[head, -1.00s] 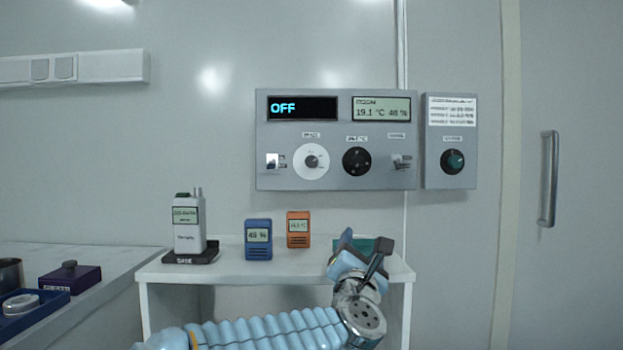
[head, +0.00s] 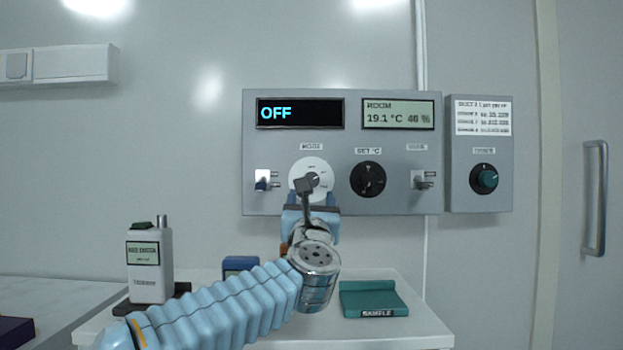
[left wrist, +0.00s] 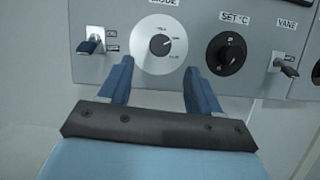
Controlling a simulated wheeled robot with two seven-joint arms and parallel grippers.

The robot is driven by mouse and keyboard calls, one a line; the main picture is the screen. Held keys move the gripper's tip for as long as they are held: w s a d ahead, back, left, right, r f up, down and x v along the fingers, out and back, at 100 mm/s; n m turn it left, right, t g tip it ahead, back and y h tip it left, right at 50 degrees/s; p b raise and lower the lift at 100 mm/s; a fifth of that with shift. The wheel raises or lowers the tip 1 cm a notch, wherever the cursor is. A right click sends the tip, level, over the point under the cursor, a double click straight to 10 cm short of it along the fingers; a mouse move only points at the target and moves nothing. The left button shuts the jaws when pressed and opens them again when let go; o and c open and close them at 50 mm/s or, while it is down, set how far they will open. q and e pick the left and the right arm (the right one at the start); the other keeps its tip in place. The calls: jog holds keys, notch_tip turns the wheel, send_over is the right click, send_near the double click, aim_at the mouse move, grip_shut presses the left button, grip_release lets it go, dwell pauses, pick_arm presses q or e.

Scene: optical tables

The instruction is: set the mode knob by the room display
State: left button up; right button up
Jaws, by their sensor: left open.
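The grey control panel (head: 400,203) is on the wall. Its left display reads OFF (head: 300,112). The room display (head: 398,115) reads 19.1 °C and what looks like 46 %. The mode knob is a small grey knob on a white dial (head: 304,166); in the head view my gripper partly covers it. In the left wrist view the mode knob (left wrist: 161,43) shows whole, its pointer toward the upper right. My left gripper (head: 318,200) is open in front of and just below the dial. In the left wrist view its fingers (left wrist: 158,78) straddle the dial's lower edge, with nothing between them. My right gripper is out of view.
Right of the mode dial are the black SET °C knob (head: 368,179) and the VANE switch (head: 424,181). A toggle switch (head: 263,180) sits left. Below, a shelf holds a handheld meter (head: 149,265) and a green SAMPLE block (head: 373,299).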

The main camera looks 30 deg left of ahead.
pick_arm(q)
jog(key=p+x, duration=0.2)
jog(key=x, duration=0.6)
jog(key=shift+r, duration=0.1)
jog(key=c, duration=1)
jog(key=shift+c, duration=0.2)
